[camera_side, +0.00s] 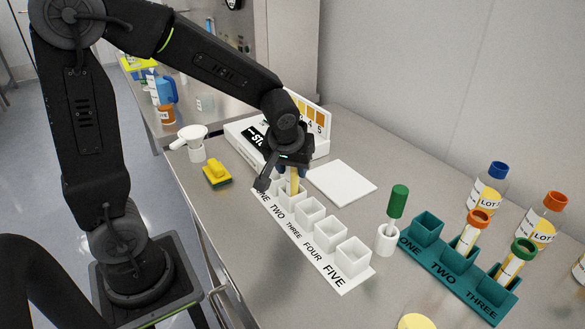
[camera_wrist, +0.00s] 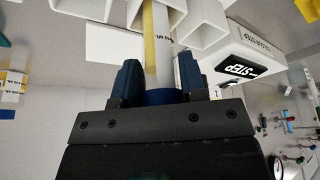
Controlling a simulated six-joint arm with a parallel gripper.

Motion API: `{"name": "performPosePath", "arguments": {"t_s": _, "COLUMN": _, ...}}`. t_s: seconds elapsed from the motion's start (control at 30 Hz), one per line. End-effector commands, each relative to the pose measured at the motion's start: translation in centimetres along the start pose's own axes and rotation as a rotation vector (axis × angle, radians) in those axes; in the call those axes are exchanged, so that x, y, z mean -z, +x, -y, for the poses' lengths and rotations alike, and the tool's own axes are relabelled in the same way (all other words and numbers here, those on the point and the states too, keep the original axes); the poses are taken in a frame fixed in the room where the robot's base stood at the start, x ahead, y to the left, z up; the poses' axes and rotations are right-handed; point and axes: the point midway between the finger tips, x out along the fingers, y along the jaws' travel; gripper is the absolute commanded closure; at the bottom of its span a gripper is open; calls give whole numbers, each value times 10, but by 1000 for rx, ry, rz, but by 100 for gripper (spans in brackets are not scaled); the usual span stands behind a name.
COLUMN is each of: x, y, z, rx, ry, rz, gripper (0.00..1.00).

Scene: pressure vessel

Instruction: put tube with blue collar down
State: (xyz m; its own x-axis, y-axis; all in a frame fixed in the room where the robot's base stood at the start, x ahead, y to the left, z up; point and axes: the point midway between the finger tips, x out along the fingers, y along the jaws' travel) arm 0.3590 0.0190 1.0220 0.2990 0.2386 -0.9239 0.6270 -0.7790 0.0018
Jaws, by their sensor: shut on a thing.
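My gripper (camera_side: 290,165) is shut on the tube with the blue collar (camera_side: 293,183). In the wrist view my fingers (camera_wrist: 160,85) close on both sides of the tube (camera_wrist: 160,40), near its blue collar (camera_wrist: 163,97). The tube has a yellow strip and hangs close to upright. Its lower end is at the white cup over label TWO (camera_side: 291,199) on the white strip (camera_side: 294,232). How deep it sits in the cup is hard to tell. The cup at label ONE is partly hidden behind my gripper.
White cups THREE (camera_side: 310,214), FOUR (camera_side: 330,237) and FIVE (camera_side: 352,258) look empty. A teal rack (camera_side: 455,270) holds orange- and green-capped tubes; its slot ONE is empty. A white cup with a green-handled tool (camera_side: 398,203), a white pad (camera_side: 341,183) and a yellow sponge (camera_side: 216,174) stand nearby.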

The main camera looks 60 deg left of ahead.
Motion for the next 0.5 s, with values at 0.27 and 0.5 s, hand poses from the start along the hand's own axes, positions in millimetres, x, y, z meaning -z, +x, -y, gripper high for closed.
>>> {"name": "performPosePath", "arguments": {"t_s": 0.27, "x": -2, "y": 4, "z": 0, "rx": 0, "ry": 0, "rz": 0, "gripper": 88}}
{"name": "performPosePath", "arguments": {"t_s": 0.5, "x": -3, "y": 7, "z": 0, "rx": -1, "ry": 0, "rz": -1, "gripper": 56}}
